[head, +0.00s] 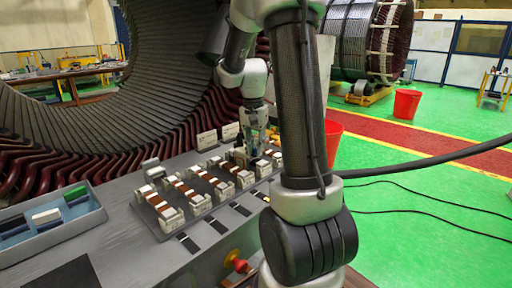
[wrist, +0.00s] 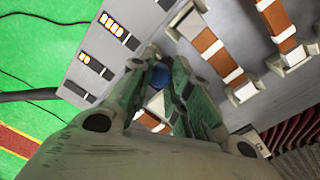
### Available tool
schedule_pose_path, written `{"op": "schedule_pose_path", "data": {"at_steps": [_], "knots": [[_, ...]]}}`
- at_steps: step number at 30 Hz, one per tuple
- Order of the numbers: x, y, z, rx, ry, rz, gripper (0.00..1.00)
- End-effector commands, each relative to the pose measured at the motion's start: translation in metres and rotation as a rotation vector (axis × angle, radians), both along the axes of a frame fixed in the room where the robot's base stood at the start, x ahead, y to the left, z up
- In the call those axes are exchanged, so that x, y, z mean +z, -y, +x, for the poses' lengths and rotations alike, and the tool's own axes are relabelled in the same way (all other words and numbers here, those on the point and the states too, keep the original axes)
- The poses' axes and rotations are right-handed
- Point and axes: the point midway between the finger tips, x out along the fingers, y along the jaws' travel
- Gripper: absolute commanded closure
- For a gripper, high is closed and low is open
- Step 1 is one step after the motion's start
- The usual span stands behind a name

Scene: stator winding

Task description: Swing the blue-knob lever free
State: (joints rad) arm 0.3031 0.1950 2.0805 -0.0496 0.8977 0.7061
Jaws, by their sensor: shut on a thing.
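The blue knob (wrist: 160,76) of the lever shows between my gripper's fingertips in the wrist view. My gripper (wrist: 158,72) is shut on it, with a green-sided finger on each side. The lever below the knob is mostly hidden by the fingers. In the head view my gripper (head: 246,150) is down at the far end of the row of clamps, and the knob cannot be made out there. A clamp with a brown-and-white bar (wrist: 216,52) stands right beside the fingers in the wrist view.
Several similar clamps with brown bars (head: 158,202) line the grey bench. Dark label plates (head: 188,243) lie along its front. A blue tray (head: 50,229) sits at the left. A red knob (head: 240,265) is on the bench's front side. The large wound stator (head: 150,110) rises behind.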

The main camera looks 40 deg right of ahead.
Motion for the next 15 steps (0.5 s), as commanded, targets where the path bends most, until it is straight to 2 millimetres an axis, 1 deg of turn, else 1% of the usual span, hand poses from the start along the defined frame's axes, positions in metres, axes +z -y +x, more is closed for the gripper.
{"op": "schedule_pose_path", "data": {"at_steps": [7,8,9,11,12,15], "knots": [[0.0003,0.0004,0.0001,0.000,0.001,-0.001,1.00],[0.0003,0.0004,0.0001,0.000,0.001,-0.001,0.78],[0.0003,0.0005,0.0000,0.000,0.001,-0.001,0.70],[0.0002,0.0004,0.0000,0.000,0.001,-0.001,0.59],[0.0002,0.0004,-0.0001,0.000,0.001,-0.001,0.58],[0.0001,0.0003,-0.0001,0.000,0.000,0.000,0.58]]}}
